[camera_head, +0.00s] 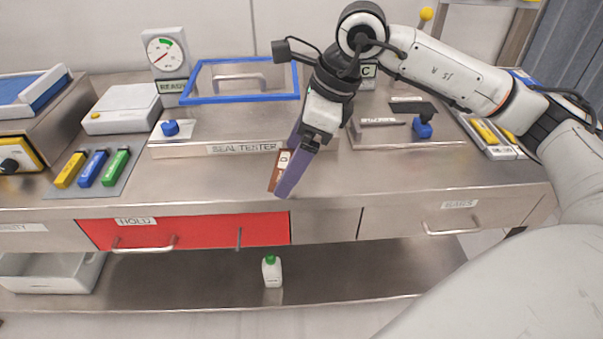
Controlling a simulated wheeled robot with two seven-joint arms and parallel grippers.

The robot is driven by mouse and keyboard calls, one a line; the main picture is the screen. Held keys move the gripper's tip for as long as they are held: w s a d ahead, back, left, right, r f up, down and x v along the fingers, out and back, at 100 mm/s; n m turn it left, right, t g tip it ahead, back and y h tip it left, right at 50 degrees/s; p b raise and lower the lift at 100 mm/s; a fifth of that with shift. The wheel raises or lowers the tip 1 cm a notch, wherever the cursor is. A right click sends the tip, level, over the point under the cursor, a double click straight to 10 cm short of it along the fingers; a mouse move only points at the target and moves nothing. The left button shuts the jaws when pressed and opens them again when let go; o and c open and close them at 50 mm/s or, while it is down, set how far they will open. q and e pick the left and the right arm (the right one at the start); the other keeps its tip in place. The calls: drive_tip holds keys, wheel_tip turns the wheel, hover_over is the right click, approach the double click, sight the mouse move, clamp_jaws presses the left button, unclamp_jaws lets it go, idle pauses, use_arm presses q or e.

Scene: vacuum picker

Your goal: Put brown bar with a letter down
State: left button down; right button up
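The brown bar (274,181) shows at my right gripper (282,180), over the front part of the metal bench top. My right arm comes in from the right and the gripper points down. One long purple-grey finger covers the bar's right side, and the bar appears pinched between the fingers, tilted. I cannot tell whether its lower end touches the bench. My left gripper is not in view.
The seal tester (180,147) with a blue-framed lid (240,100) stands behind. Yellow, blue and green bars lie on a grey mat (112,183) at left. Below the bench edge are a red HOLD drawer (200,232) and a white bottle (272,272). The bench front is mostly clear.

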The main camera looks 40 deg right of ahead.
drive_tip(key=w+d+r+m+t+h, duration=0.1)
drive_tip(key=w+d+r+m+h, duration=0.15)
drive_tip(key=m, duration=0.65)
drive_tip(key=m+h, duration=0.2)
hover_over(306, 179)
drive_tip(key=shift+y, duration=0.25)
wheel_tip(306, 179, down, 4)
drive_tip(key=shift+s+f, duration=0.1)
drive_tip(key=shift+f, duration=2.5)
drive_tip(key=o, duration=0.9)
drive_tip(key=shift+r, duration=0.15)
drive_tip(key=v, duration=1.2)
drive_tip(key=shift+a, duration=0.15)
